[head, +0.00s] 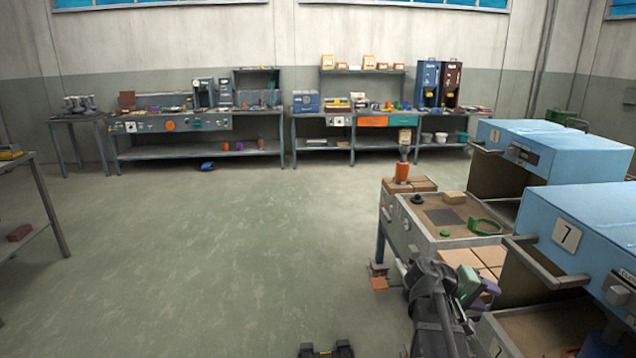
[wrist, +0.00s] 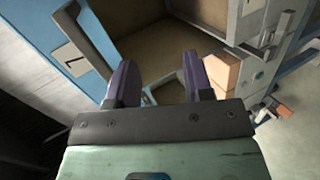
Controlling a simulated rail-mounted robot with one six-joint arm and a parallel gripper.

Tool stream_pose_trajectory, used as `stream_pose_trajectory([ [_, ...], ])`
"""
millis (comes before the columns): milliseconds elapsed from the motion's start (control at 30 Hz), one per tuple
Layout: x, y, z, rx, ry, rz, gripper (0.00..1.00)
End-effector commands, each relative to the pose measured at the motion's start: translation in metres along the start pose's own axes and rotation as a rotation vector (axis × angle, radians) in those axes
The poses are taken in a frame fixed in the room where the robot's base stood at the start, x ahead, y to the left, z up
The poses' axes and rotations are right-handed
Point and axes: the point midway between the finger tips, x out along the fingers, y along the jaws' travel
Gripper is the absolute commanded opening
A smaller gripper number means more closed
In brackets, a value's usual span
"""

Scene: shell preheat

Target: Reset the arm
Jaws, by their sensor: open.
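My gripper (head: 488,290) is at the lower right of the head view, beside the front of the blue unit marked 7 (head: 575,235). Its purple fingers and pale green body are partly hidden there by my dark arm. In the wrist view my gripper (wrist: 158,80) has its two purple fingers spread apart with nothing between them. Past the fingers is a brown-floored open space, with the number 7 plate (wrist: 72,58) on a blue panel at left.
A second blue unit (head: 560,150) stands behind. Benches line the back wall.

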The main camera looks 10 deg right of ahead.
Motion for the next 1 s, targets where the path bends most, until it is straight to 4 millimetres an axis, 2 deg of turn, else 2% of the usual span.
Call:
stream_pose_trajectory([
  [67, -0.039, -0.048, 0.023, 0.018, -0.01, -0.29, 0.47],
  [100, -0.068, -0.075, 0.034, 0.012, -0.012, -0.454, 0.47],
  [167, -0.116, -0.108, 0.049, -0.014, -0.011, -0.674, 0.47],
  [200, -0.148, -0.126, 0.059, -0.041, -0.008, -0.804, 0.47],
  [300, -0.221, -0.154, 0.086, -0.123, 0.004, -1.053, 0.47],
  [400, -0.271, -0.164, 0.106, -0.197, 0.033, -1.171, 0.47],
  [433, -0.28, -0.165, 0.11, -0.217, 0.046, -1.174, 0.47],
  [533, -0.294, -0.169, 0.111, -0.249, 0.069, -1.17, 0.47],
  [1000, -0.293, -0.171, 0.111, -0.249, 0.07, -1.169, 0.47],
])
